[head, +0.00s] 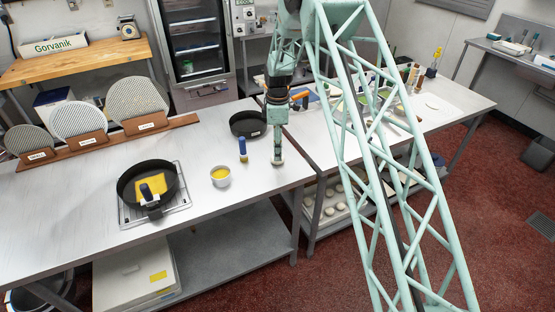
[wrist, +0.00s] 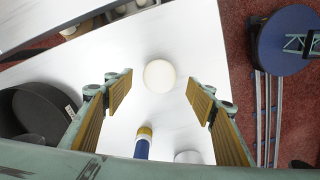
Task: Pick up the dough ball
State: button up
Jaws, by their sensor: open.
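The dough ball (wrist: 159,76) is pale, round and smooth. In the wrist view it lies on the white table, between and slightly beyond my two yellow-padded fingertips. My gripper (wrist: 160,90) is open, with a clear gap on each side of the ball. In the head view my gripper (head: 277,152) points straight down over the table's right part, and the dough ball (head: 277,162) shows as a small pale spot at its tips. I cannot tell the exact height of the fingertips above the table.
A blue-and-yellow tool (head: 242,150) stands close to the left, with a small cup (head: 220,177) nearby. A dark round pan (head: 247,125) sits behind. Another pan (head: 127,183) rests on a wire rack at left. More dough balls (head: 329,190) lie on a lower shelf.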

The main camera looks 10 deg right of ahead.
jog(key=shift+d+f, duration=0.15)
jog(key=shift+f, duration=1.75)
jog(key=c, duration=1)
